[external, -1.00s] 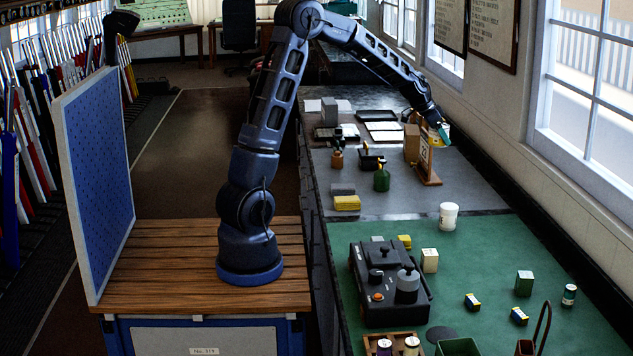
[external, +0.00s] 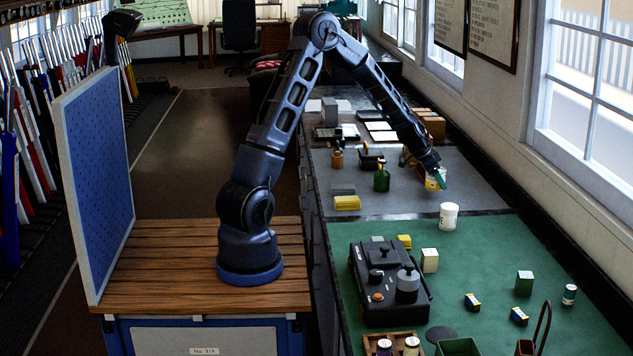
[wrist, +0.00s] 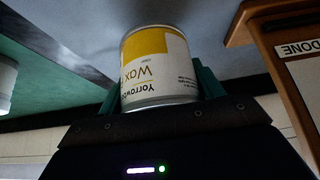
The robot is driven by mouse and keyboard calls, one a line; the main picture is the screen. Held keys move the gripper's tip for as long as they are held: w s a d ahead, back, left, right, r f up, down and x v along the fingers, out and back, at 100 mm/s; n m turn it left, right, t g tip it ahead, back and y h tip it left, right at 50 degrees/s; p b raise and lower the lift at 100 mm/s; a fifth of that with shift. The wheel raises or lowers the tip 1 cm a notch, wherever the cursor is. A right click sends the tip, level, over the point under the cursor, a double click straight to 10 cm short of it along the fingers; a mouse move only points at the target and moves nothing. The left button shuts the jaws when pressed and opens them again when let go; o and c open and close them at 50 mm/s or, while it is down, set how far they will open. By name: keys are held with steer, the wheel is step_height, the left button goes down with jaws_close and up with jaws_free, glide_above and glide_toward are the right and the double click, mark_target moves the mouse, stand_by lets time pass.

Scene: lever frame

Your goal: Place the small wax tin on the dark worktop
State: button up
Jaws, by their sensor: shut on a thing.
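My gripper (external: 438,181) is shut on the small wax tin (external: 431,184), low over the dark worktop (external: 405,204). The dark worktop (wrist: 205,25) fills the top of that view, with a soft shadow near the tin. I cannot tell whether the tin touches the surface.
A wooden stand with a "DONE" sign (wrist: 300,48) is close beside the tin. A white tub (external: 448,216) stands near the green mat's (external: 480,250) back edge. Bare worktop lies between.

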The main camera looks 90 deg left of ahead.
mark_target(437, 187)
steer(key=shift+f, duration=1.7)
steer(key=shift+f, duration=0.15)
steer(key=o, duration=1.2)
steer(key=shift+s+r, duration=0.2)
steer(key=shift+r, duration=0.35)
steer(key=v, duration=1.1)
steer(key=shift+r, duration=0.1)
